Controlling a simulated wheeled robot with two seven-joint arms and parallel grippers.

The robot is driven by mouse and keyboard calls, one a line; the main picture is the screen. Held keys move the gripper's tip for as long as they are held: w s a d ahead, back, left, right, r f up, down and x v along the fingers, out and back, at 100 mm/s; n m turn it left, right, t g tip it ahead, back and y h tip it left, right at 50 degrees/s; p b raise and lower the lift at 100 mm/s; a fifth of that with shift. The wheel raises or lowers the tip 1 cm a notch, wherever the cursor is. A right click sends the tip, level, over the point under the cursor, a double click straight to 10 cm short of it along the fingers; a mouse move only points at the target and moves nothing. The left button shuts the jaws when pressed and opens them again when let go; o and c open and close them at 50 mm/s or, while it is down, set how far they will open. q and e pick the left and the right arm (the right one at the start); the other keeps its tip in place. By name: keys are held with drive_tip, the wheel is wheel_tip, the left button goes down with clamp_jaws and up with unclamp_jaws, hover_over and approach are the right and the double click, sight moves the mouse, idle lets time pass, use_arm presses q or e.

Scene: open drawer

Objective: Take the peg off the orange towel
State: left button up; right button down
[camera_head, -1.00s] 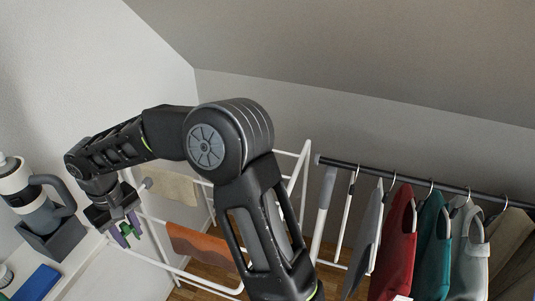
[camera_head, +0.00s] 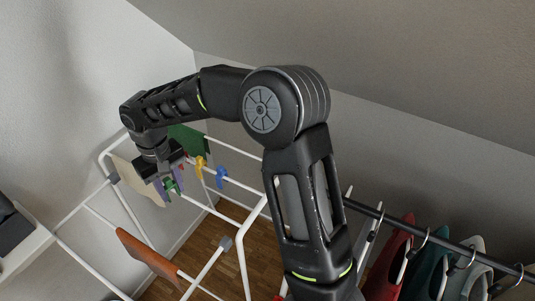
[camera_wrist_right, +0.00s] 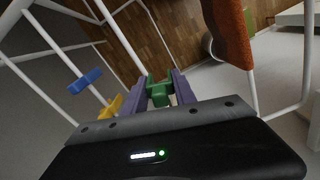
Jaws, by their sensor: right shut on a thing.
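The orange towel (camera_head: 147,257) hangs over a white rail of the drying rack in the head view. It also shows at the top of the right wrist view (camera_wrist_right: 228,30). I see no peg on its visible part. My right gripper (camera_head: 170,186) is shut on a green peg (camera_wrist_right: 157,92), held between its purple fingers. It is beyond the orange towel, apart from it, close to the beige towel and the far pegs. Whether the held peg touches a rail is unclear. My left gripper is not in view.
A yellow peg (camera_head: 200,166) and a blue peg (camera_head: 221,177) sit on a rack rail just right of the gripper. A beige towel (camera_head: 130,178) and a green cloth (camera_head: 187,135) hang nearby. Clothes on hangers (camera_head: 392,262) are at lower right. A shelf (camera_head: 28,246) is at left.

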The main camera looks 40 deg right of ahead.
drive_tip(key=shift+a, duration=0.1)
drive_tip(key=s+d+r+n+p, duration=0.15)
drive_tip(key=s+d, duration=0.25)
drive_tip(key=d, duration=0.6)
drive_tip(key=n+p, duration=0.1)
drive_tip(key=n, duration=0.1)
hover_over(245, 186)
drive_tip(key=shift+s+r, duration=0.1)
drive_tip(key=shift+r, duration=0.25)
drive_tip(key=shift+f+b, duration=2.7)
drive_tip(key=shift+f, duration=1.05)
